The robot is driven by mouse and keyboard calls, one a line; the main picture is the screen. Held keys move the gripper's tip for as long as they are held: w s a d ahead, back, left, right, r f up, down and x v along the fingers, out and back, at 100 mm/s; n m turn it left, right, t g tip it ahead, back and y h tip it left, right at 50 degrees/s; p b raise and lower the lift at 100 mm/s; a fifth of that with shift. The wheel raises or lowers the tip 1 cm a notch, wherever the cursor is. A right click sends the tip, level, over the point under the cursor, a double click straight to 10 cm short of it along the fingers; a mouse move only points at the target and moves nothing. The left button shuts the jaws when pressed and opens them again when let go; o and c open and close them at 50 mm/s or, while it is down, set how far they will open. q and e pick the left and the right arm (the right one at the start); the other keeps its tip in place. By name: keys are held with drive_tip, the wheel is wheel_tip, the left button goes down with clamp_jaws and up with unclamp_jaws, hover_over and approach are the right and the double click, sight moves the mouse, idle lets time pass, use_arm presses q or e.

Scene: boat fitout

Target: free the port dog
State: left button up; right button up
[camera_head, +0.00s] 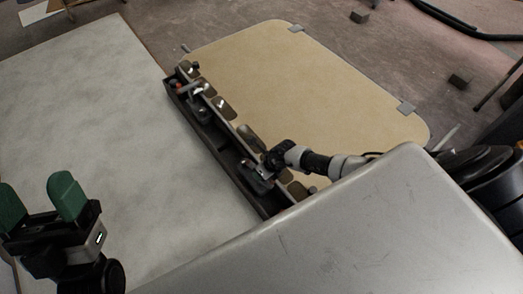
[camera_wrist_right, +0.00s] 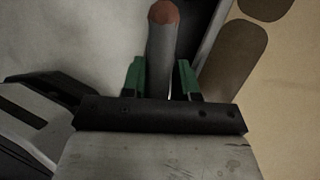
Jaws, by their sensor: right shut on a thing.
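In the right wrist view my right gripper (camera_wrist_right: 160,80) is shut on a grey lever handle (camera_wrist_right: 163,50) with a reddish end, the handle standing between its green fingers. In the head view my right gripper (camera_head: 262,170) is at the near end of a long dark channel (camera_head: 225,155); its fingertips and the held handle are hard to make out there. A second lever with a reddish end (camera_head: 180,86) shows at the channel's far end. I cannot tell from the frames which dog is port. My left gripper (camera_head: 40,200) is open and empty at lower left.
A beige panel (camera_head: 310,85) with rounded corners and grey tabs lies right of the channel. A pale, flat surface (camera_head: 90,110) to the left is clear. A large grey box-like surface (camera_head: 330,240) fills the lower right. Small dark blocks (camera_head: 360,16) lie on the floor.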

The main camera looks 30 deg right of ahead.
drive_tip(key=shift+s+a+m+p, duration=0.3)
drive_tip(key=shift+m+p, duration=0.3)
drive_tip(key=shift+p, duration=0.3)
drive_tip(key=shift+m+h+p, duration=0.3)
drive_tip(key=shift+m+p, duration=0.2)
drive_tip(key=shift+p, duration=0.2)
use_arm(q)
drive_tip(key=w+f+g+y, duration=0.4)
drive_tip(key=w+f+g, duration=0.2)
drive_tip(key=f+g, duration=0.4)
drive_tip(key=shift+a+g, duration=0.15)
drive_tip(key=shift+g, duration=0.35)
use_arm(e)
drive_tip(key=shift+w+f+t, duration=0.1)
drive_tip(key=shift+t, duration=0.2)
drive_tip(key=shift+a, duration=0.1)
drive_tip(key=o, duration=0.8)
drive_tip(key=shift+w, duration=0.1)
use_arm(q)
drive_tip(key=shift+w, duration=0.1)
use_arm(e)
drive_tip(key=shift+o, duration=0.2)
drive_tip(key=shift+d, duration=0.2)
